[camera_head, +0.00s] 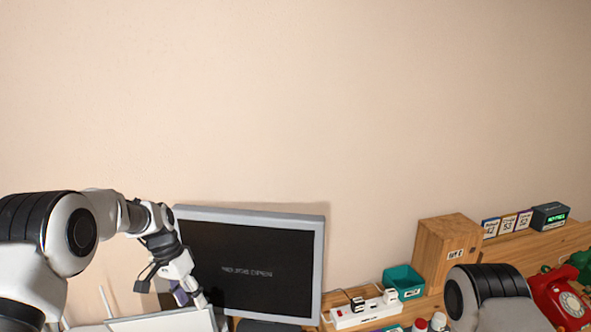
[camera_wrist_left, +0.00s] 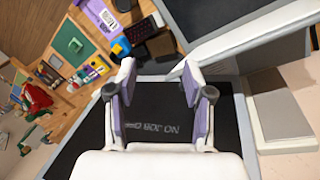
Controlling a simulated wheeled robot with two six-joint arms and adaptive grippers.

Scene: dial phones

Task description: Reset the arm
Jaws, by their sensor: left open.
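My left arm comes in from the left in the head view and bends down toward the monitor (camera_head: 250,268). My left gripper (camera_head: 188,293) is in front of the monitor's left edge, its tips partly hidden by a pale panel (camera_head: 165,322). In the left wrist view the two purple-padded fingers of the left gripper (camera_wrist_left: 157,82) are spread apart with nothing between them. The dark monitor screen (camera_wrist_left: 150,122) shows behind the fingers. Part of my right arm shows at the lower right of the head view; its gripper is out of sight.
A wooden box (camera_head: 447,250), a teal tray (camera_head: 404,281), a white power strip (camera_head: 364,313) and a red phone (camera_head: 562,298) stand to the right. A dark digital clock (camera_head: 550,216) is at the far right. The wall above is bare.

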